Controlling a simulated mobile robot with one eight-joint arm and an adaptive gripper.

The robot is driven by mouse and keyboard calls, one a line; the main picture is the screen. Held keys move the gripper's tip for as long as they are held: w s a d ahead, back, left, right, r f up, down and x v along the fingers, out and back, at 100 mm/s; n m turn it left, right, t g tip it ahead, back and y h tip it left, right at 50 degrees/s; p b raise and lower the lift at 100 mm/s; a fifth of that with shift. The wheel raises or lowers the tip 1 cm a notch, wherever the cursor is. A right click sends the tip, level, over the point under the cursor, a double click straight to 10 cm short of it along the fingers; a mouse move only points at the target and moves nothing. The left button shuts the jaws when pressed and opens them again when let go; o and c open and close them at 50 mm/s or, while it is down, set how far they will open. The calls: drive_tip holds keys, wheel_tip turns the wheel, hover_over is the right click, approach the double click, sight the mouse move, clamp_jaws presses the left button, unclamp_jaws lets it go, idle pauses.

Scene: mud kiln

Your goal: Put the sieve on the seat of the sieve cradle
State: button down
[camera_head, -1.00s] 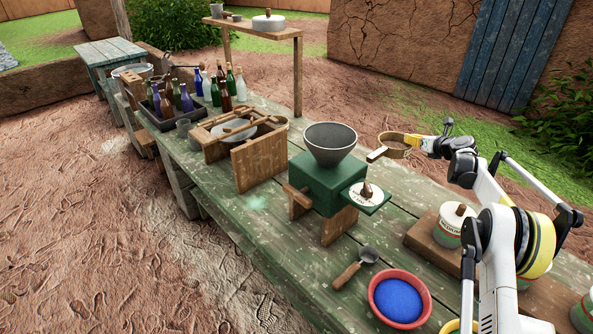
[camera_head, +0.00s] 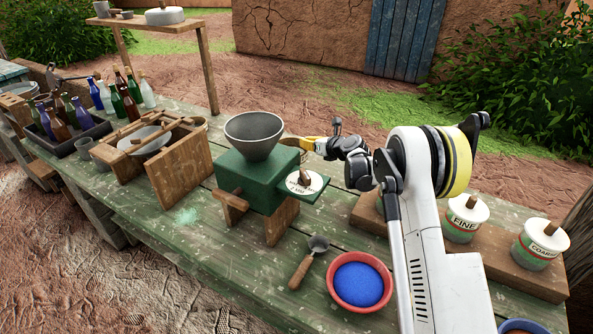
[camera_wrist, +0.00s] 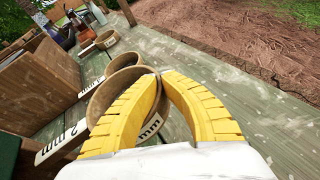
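My gripper (camera_wrist: 158,76) has its yellow fingertips together on the rim of a tan round sieve (camera_wrist: 96,108) in the wrist view. A label ending in "mm" shows between the fingers, and a "2 mm" strip sticks out left of the ring. In the head view my gripper (camera_head: 308,143) is just behind the mill's hopper, which hides most of the sieve. The sieve cradle (camera_head: 182,172) is the wooden frame left of the mill, with rails across its top and a pale pan inside. Its side panel (camera_wrist: 38,90) is at the left of the wrist view.
The green mill (camera_head: 250,181) with its grey hopper (camera_head: 254,135) stands between cradle and arm. More sieve rings (camera_wrist: 124,62) lie beyond the held one. A scoop (camera_head: 308,262), a red bowl of blue powder (camera_head: 333,297) and bottles (camera_head: 118,103) also stand on the bench.

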sight(303, 157)
drive_tip(key=s+a, duration=0.1)
drive_tip(key=s+a+f+b, duration=0.1)
drive_tip(key=s, duration=0.1)
drive_tip(key=s+a+b, duration=0.1)
drive_tip(key=s, duration=0.1)
drive_tip(key=shift+s+a+f, duration=0.1)
drive_tip(key=shift+s+f, duration=0.05)
drive_tip(key=shift+w+f, duration=0.2)
drive_tip(key=shift+f, duration=0.4)
wheel_tip(303, 157, down, 5)
drive_tip(key=b, duration=0.3)
drive_tip(key=shift+s+b, duration=0.1)
drive_tip(key=shift+b, duration=0.2)
drive_tip(key=shift+s+a+r, duration=0.1)
drive_tip(key=shift+r, duration=0.15)
drive_tip(key=c, duration=1.6)
unclamp_jaws()
